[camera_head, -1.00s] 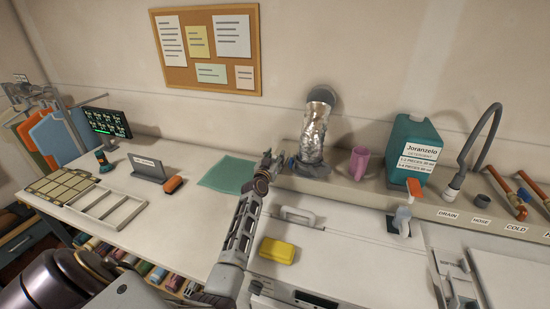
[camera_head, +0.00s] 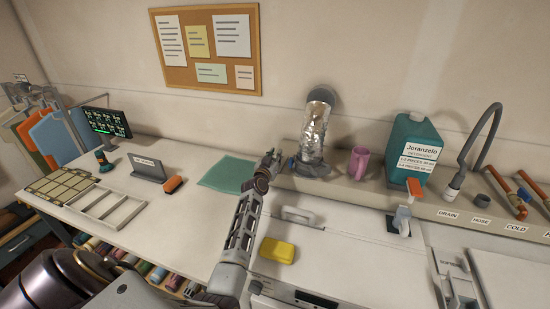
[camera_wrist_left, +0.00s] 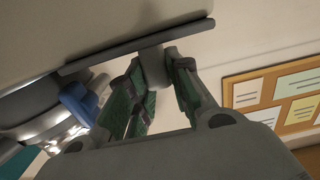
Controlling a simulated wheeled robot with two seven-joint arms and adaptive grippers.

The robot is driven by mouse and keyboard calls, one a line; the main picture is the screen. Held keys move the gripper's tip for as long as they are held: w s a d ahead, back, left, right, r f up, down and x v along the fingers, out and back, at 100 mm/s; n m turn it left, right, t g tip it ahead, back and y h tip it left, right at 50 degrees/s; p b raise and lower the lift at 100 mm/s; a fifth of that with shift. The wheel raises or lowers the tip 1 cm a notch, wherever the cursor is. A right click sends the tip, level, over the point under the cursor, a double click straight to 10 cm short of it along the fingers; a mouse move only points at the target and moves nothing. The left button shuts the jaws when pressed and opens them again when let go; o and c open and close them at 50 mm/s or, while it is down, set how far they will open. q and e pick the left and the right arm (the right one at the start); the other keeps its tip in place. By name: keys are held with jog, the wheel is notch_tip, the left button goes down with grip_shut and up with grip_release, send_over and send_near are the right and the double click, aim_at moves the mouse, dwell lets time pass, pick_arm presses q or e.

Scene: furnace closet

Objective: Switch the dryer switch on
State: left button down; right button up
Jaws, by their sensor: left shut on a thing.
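My left gripper (camera_head: 271,160) reaches from the bottom of the head view to the shelf edge, just left of the silver duct (camera_head: 316,130). In the left wrist view its green-padded fingers (camera_wrist_left: 153,82) are closed about a short grey stub (camera_wrist_left: 154,66). The stub meets a dark bar (camera_wrist_left: 140,46) along a grey panel edge. I cannot tell for sure that the stub is the dryer switch. In the head view the fingers are small and hide what they hold. No dryer switch can be made out elsewhere. My right gripper is not visible.
A yellow sponge (camera_head: 277,250) and a white handle (camera_head: 298,215) are on the white machine top. A pink mug (camera_head: 358,163) and a teal detergent jug (camera_head: 412,150) stand on the shelf right of the duct. A green cloth (camera_head: 228,173) lies left of the gripper.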

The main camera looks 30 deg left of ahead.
aim_at(274, 157)
pick_arm(q)
jog(key=shift+w+a+r+g, duration=0.15)
jog(key=shift+w+g, duration=0.3)
jog(key=shift+g, duration=0.45)
jog(key=shift+w+a+r+g+h, duration=0.1)
jog(key=shift+w+g+h, duration=0.2)
jog(key=shift+g, duration=0.45)
jog(key=shift+w+a+r+g+h, duration=0.1)
jog(key=shift+w+g+h, duration=0.2)
jog(key=shift+g, duration=0.45)
jog(key=shift+w+a+f+g+h, duration=0.2)
jog(key=shift+w+g, duration=0.25)
jog(key=shift+g, duration=0.6)
jog(key=shift+w+d+f+g+h, duration=0.1)
jog(key=shift+w+g+h, duration=0.3)
jog(key=shift+g, duration=0.65)
jog(key=shift+w+a+f+g, duration=0.15)
jog(key=shift+w+g, duration=0.2)
jog(key=shift+g, duration=0.45)
jog(key=shift+w+f+g, duration=0.1)
jog(key=shift+w+g, duration=0.05)
jog(key=shift+g, duration=0.25)
jog(key=c, duration=1.3)
grip_release()
jog(key=shift+a+v, duration=0.1)
jog(key=shift+v, duration=2.9)
jog(key=shift+a+v, duration=0.15)
jog(key=shift+v, duration=2.85)
jog(key=shift+f, duration=0.1)
